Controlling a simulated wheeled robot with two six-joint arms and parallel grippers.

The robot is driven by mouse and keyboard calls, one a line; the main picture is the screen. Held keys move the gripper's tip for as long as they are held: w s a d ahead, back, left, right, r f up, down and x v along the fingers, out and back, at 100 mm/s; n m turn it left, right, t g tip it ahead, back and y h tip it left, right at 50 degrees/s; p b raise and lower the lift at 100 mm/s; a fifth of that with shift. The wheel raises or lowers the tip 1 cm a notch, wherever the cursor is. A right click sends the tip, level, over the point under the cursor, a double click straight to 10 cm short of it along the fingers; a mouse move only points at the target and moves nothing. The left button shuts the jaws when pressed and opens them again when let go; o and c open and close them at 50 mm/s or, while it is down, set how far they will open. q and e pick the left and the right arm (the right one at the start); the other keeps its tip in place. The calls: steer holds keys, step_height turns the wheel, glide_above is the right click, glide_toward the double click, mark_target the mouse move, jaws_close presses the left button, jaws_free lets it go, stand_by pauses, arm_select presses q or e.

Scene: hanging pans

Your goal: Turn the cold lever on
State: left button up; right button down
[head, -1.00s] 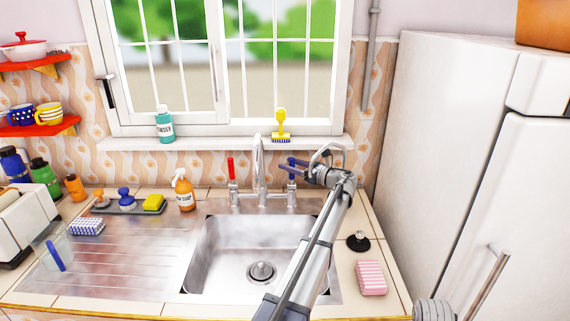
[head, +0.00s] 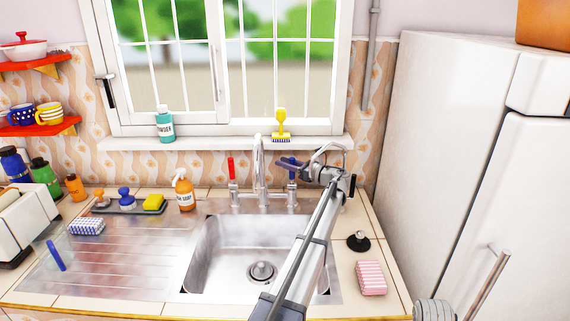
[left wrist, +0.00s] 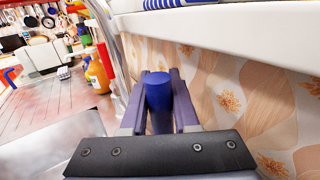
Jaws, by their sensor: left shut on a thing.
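The cold lever is blue and shows upright between the finger pads in the left wrist view (left wrist: 158,92). In the head view it is largely hidden by my gripper, above the right tap base (head: 291,196). My left gripper (head: 289,163) reaches over the sink from the front right and is shut on the cold lever. Its two purple-blue fingers (left wrist: 158,105) stand on either side of the lever in the wrist view. The red lever (head: 231,168) stands upright on the left tap base. The chrome spout (head: 259,165) rises between them. My right gripper is not in view.
The window sill (head: 230,142) with a yellow brush (head: 280,126) and a teal powder bottle (head: 164,125) is close behind the taps. An orange soap bottle (head: 184,192) stands left of them. The fridge (head: 465,130) bounds the right side. The sink basin (head: 235,246) is empty.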

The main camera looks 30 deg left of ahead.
arm_select(q)
jaws_close()
stand_by(0.7)
steer(key=shift+s, duration=0.1)
steer(key=shift+s+d+f+n+y+b, duration=0.15)
steer(key=shift+s+d+n+y+b, duration=0.25)
steer(key=shift+s+n+b, duration=0.45)
steer(key=shift+s+d+n+g+y+b, duration=0.25)
steer(key=shift+s+d+n+y+b, duration=0.3)
steer(key=shift+n+b, duration=0.6)
steer(key=shift+s+d+n+g+y+b, duration=0.3)
steer(key=shift+s+n+y+b, duration=0.3)
steer(key=shift+n+b, duration=0.45)
steer(key=shift+w, duration=0.1)
steer(key=o, duration=0.8)
jaws_free()
